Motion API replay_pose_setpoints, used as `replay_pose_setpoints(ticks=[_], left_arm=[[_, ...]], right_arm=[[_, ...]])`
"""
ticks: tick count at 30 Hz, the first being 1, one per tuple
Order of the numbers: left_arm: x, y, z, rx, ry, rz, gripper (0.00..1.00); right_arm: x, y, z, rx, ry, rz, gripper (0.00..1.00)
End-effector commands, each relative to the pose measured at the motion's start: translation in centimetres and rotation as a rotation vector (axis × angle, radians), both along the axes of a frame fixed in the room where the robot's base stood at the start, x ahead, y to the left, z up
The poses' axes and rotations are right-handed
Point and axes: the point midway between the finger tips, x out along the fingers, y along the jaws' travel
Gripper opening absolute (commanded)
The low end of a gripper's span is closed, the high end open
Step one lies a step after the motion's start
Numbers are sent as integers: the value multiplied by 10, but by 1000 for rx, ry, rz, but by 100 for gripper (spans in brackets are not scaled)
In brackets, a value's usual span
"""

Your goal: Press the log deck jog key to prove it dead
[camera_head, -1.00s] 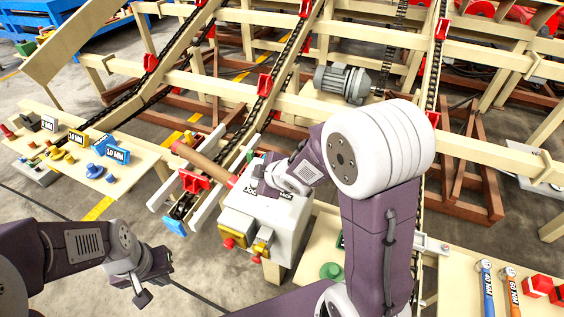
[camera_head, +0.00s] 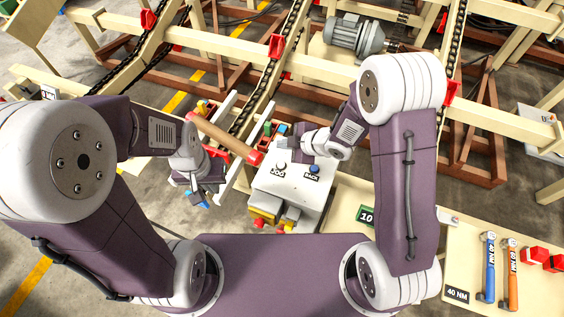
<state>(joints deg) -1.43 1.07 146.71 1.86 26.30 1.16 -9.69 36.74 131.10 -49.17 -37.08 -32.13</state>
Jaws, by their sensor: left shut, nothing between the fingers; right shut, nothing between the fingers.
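The light grey control box (camera_head: 300,198) stands at the centre of the view. Its top carries a label reading JOG (camera_head: 277,172) with a small pale key (camera_head: 282,166) at it, and a label reading BACK with a blue key (camera_head: 314,168) to the right. My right gripper (camera_head: 284,149) is shut and empty, pointing left above the box's far edge, near the jog key; contact cannot be told. My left gripper (camera_head: 203,196) is shut and empty, left of the box and beside the rails, pointing down.
A brown roller (camera_head: 222,138) with a red end lies across the rails just left of the box. Yellow and red parts (camera_head: 268,213) sit on the box's front. A bench (camera_head: 460,265) with blue and orange torque tools is at right. Chain conveyors and a motor (camera_head: 352,35) lie behind.

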Motion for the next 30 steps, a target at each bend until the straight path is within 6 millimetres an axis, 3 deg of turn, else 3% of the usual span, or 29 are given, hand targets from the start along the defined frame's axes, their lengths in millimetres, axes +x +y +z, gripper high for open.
replay_pose_setpoints(ticks=[8, 21, 30], left_arm=[[0, 0, -16, 0, 0, 0, 0], [0, 0, -74, 0, 0, 0, 0], [0, 0, -80, 0, 0, 0, 0]], right_arm=[[0, 0, -17, -1, 0, -1, 0], [0, 0, -81, 1, 0, -2, 0], [1, 0, -88, 1, -1, -2, 0]])
